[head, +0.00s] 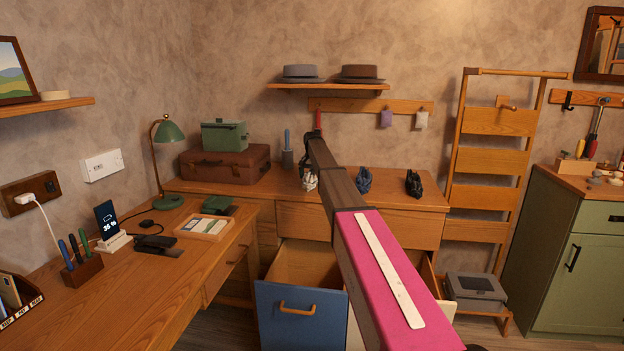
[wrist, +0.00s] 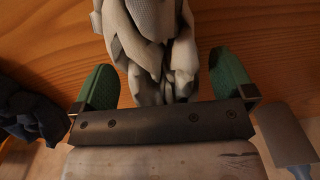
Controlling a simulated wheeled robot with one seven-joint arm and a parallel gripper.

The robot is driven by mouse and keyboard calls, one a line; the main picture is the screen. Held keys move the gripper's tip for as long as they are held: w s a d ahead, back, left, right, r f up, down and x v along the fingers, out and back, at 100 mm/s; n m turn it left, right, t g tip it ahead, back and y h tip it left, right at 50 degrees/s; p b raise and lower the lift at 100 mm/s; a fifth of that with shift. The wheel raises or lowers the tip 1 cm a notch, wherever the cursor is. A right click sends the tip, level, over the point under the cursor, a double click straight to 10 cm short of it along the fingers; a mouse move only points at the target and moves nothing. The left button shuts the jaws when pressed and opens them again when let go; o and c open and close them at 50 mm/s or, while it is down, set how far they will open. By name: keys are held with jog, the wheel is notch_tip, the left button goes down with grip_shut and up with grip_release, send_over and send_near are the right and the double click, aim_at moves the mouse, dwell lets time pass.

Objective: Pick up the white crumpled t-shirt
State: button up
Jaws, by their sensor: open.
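The white crumpled t-shirt (head: 310,181) lies on the wooden desk along the back wall, beneath the end of my arm. In the wrist view the white-grey t-shirt (wrist: 150,40) fills the space between the two green fingers. My gripper (wrist: 161,60) is open, with one finger on each side of the cloth and a gap on both sides. In the head view my gripper (head: 309,158) is small and dark above the shirt, partly hidden by my arm. Part of the shirt is out of the wrist frame.
A dark blue crumpled cloth (head: 364,181) and a black one (head: 413,183) lie to the right on the desk. A brown suitcase (head: 225,164) is farther left. A drawer (head: 300,318) stands open below.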

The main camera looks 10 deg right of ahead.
jog(key=c, duration=0.9)
jog(key=shift+r, duration=0.15)
